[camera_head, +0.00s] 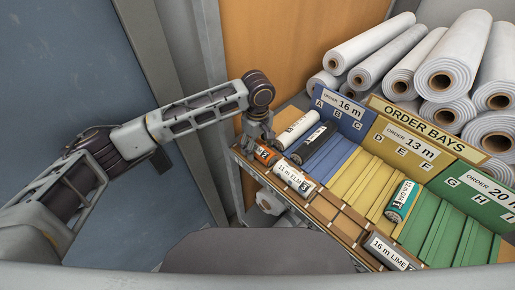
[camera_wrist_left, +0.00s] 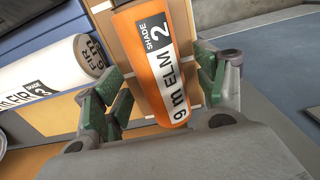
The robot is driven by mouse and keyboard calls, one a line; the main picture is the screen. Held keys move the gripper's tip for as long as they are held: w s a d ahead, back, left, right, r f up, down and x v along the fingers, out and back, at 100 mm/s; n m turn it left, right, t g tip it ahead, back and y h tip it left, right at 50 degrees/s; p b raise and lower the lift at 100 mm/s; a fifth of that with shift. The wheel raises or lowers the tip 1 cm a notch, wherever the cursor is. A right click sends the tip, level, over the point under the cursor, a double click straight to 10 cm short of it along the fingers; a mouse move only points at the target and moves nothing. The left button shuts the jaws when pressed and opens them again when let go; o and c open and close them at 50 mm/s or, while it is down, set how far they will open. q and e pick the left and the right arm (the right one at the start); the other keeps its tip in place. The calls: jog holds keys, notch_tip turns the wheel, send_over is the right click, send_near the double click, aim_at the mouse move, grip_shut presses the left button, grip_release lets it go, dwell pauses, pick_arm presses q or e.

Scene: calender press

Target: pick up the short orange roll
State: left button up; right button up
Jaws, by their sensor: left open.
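The short orange roll (camera_head: 263,154) lies at the left end of the front row of the rack, partly hidden by my left gripper in the head view. In the left wrist view the orange roll (camera_wrist_left: 152,60) shows a white label reading 9 m ELM, shade 2. My left gripper (camera_head: 258,135) is open above the roll. In the left wrist view its green-padded fingers (camera_wrist_left: 162,92) stand on either side of the roll's near end, with gaps visible. My right gripper is not in view.
A white roll (camera_head: 296,130) and a dark roll (camera_head: 313,144) lie in the blue bay. A roll labelled 11 m ELM (camera_head: 294,179) lies beside the orange one. A teal roll (camera_head: 403,200) and a 16 m LIME roll (camera_head: 390,252) lie right. Large white rolls (camera_head: 447,76) are stacked behind.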

aim_at(258, 144)
pick_arm(q)
jog(key=shift+f, duration=0.75)
jog(key=c, duration=1.2)
jog(key=shift+o, duration=0.2)
jog(key=shift+r, duration=0.2)
jog(key=shift+r, duration=4.85)
